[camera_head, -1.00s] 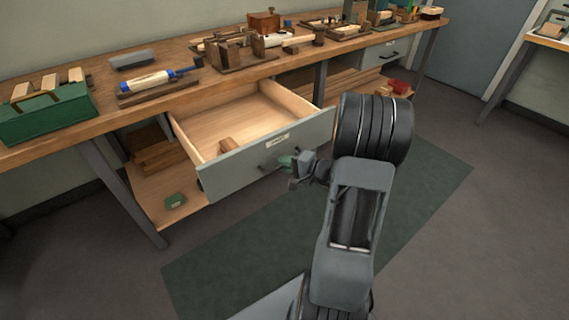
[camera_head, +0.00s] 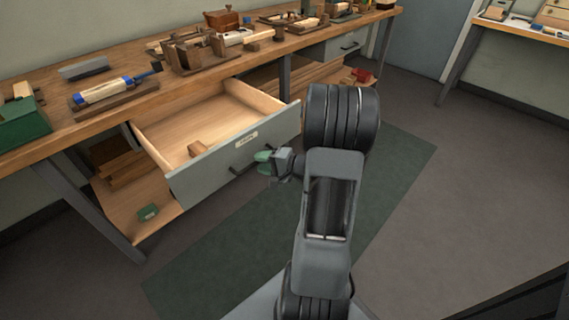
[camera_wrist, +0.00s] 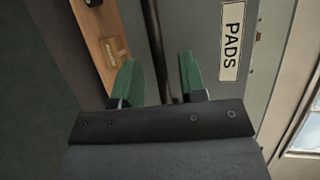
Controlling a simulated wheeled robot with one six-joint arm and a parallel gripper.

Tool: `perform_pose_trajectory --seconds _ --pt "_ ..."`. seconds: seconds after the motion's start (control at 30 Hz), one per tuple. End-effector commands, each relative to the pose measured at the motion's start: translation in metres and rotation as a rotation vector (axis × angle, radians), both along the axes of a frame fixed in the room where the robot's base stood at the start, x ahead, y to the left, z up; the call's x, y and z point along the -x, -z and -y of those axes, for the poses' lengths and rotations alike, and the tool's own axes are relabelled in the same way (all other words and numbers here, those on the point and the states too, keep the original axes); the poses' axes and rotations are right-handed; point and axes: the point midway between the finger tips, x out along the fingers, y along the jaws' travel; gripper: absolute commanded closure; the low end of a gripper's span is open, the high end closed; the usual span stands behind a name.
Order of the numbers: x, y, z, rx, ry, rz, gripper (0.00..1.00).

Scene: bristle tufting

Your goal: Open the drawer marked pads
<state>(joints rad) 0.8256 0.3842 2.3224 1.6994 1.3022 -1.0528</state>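The grey-fronted drawer marked PADS (camera_head: 215,172) stands pulled well out under the workbench. The PADS label (camera_wrist: 232,40) reads clearly in the wrist view. The dark bar handle (camera_head: 240,162) is on the drawer front and shows in the wrist view (camera_wrist: 153,42) in line with the gap between my fingers. My gripper (camera_head: 268,160) is by the right end of the handle. Its two green fingers (camera_wrist: 158,80) are apart, with space on both sides of the bar. I cannot tell whether the bar lies between the fingertips or just beyond them.
The workbench (camera_head: 130,112) carries tools and wooden blocks above the drawer. Another closed drawer (camera_head: 345,45) is farther right. A green mat (camera_head: 230,250) covers clear floor in front.

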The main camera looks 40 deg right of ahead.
Motion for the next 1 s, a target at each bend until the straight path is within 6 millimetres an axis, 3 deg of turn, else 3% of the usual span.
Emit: perform_pose_trajectory --seconds 0.3,0.5,0.7,1.0 --pt "0.057 -0.015 0.033 0.0 0.006 0.0 0.61" --pt "0.083 -0.02 0.047 0.001 0.003 0.0 0.61" --pt "0.096 -0.022 0.054 0.0 0.001 0.0 0.61" --pt "0.099 -0.022 0.055 0.0 -0.002 0.0 0.61"
